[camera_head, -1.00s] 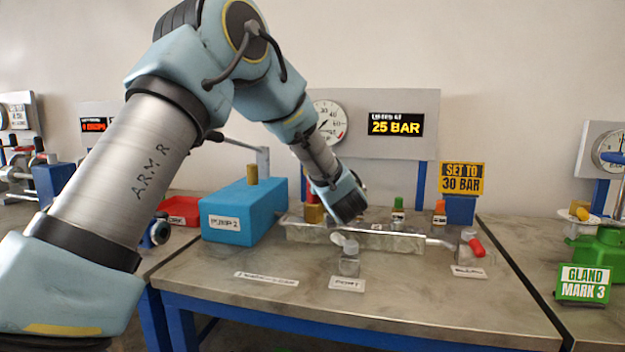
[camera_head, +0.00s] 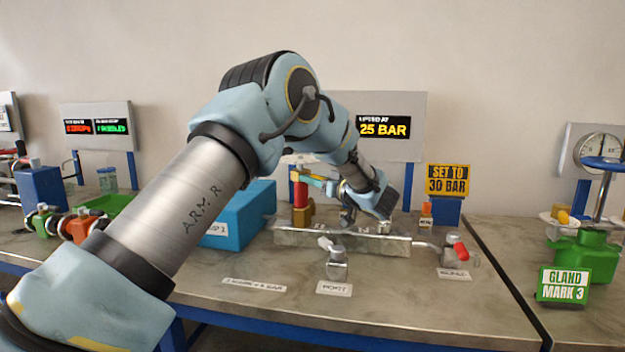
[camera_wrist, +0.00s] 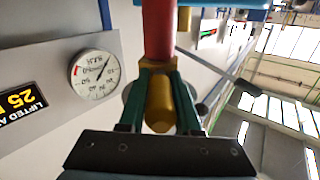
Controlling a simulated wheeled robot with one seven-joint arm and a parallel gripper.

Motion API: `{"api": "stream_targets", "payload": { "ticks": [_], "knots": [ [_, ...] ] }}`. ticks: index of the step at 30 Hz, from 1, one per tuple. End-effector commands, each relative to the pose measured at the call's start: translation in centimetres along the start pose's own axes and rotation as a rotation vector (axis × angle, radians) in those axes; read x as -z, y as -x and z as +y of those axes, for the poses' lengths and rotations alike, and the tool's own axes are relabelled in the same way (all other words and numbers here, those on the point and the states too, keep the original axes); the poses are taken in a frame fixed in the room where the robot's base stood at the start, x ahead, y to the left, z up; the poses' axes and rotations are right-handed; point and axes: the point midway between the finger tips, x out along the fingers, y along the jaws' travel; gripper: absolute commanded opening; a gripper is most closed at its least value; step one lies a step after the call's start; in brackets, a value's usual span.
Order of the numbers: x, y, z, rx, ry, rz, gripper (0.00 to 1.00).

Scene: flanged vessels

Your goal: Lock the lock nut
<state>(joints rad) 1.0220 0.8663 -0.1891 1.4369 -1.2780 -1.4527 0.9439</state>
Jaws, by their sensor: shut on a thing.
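A red valve body (camera_head: 300,193) stands upright on a brass block (camera_head: 302,215) at the left end of the grey metal tray. In the wrist view, which is upside down, the red body (camera_wrist: 158,30) ends in a brass piece (camera_wrist: 160,98), which looks like the lock nut; its thread is not visible. My gripper (camera_wrist: 163,80) has its green fingers shut on this brass piece, one on each side. In the head view my gripper (camera_head: 314,180) reaches in from the right at the top of the red body; the nut is mostly hidden there.
A grey tray (camera_head: 285,238) carries the valve. A blue box (camera_head: 245,220) stands close to its left. A small valve (camera_head: 337,265) stands in front, and a red-handled one (camera_head: 460,253) to the right. Signs read 25 BAR (camera_head: 384,127) and SET TO 30 BAR (camera_head: 448,180).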

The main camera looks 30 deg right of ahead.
Motion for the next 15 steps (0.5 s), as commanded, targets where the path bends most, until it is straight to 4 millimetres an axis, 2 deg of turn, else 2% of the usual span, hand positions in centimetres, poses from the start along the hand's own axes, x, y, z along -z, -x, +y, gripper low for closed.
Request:
{"api": "stream_targets", "payload": {
  "ticks": [6,7,15],
  "knots": [
    [0.29,-0.03,0.06,-0.001,0.004,0.003,0.0],
    [0.29,-0.04,0.06,-0.001,0.004,0.003,0.33],
    [0.18,-0.03,0.04,-0.001,0.003,0.002,0.61]
  ]
}}
